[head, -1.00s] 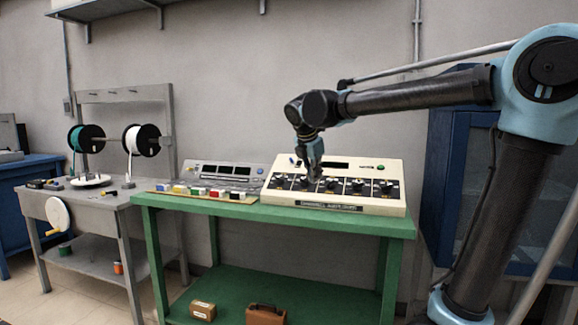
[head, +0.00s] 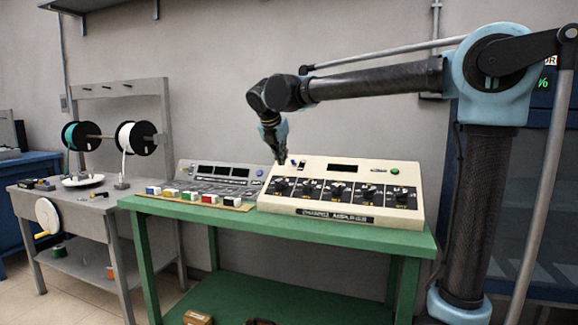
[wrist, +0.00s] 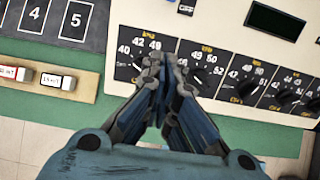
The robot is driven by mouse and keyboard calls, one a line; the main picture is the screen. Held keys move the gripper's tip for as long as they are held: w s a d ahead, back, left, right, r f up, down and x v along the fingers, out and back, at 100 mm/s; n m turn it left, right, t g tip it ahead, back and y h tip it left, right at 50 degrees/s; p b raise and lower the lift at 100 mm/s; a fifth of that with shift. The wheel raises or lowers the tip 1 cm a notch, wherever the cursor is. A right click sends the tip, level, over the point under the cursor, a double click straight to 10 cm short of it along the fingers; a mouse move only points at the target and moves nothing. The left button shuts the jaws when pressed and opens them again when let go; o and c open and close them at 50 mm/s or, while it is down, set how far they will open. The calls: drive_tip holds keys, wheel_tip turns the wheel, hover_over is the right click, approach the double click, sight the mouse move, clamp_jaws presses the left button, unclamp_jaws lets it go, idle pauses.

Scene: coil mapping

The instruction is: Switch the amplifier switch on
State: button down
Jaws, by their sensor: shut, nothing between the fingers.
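The amplifier is a cream box (head: 330,167) on the green table, with a dark display and a row of black dials along its sloped face. A small switch (head: 302,165) is at its upper left; a small switch with a white part (wrist: 187,7) also shows at the top edge of the wrist view. I cannot tell its position. My gripper (head: 281,160) is shut and empty, pointing down by the amplifier's upper left part. In the wrist view its fingertips (wrist: 162,62) cover part of the leftmost dials; whether they touch the box is unclear.
A grey console (head: 220,173) stands left of the amplifier, behind a strip of colored buttons (head: 190,197). The green table (head: 290,225) has a narrow bare front edge. A grey bench (head: 85,200) with wire spools is at left.

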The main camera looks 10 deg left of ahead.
sight(289, 179)
drive_tip(key=shift+w+d, duration=0.1)
drive_tip(key=shift+w, duration=0.3)
drive_tip(key=x, duration=0.9)
drive_tip(key=shift+f, duration=0.35)
drive_tip(key=shift+w+r, duration=0.85)
drive_tip(key=shift+r, duration=0.1)
drive_tip(key=shift+w+r, duration=0.4)
drive_tip(key=shift+r, duration=0.25)
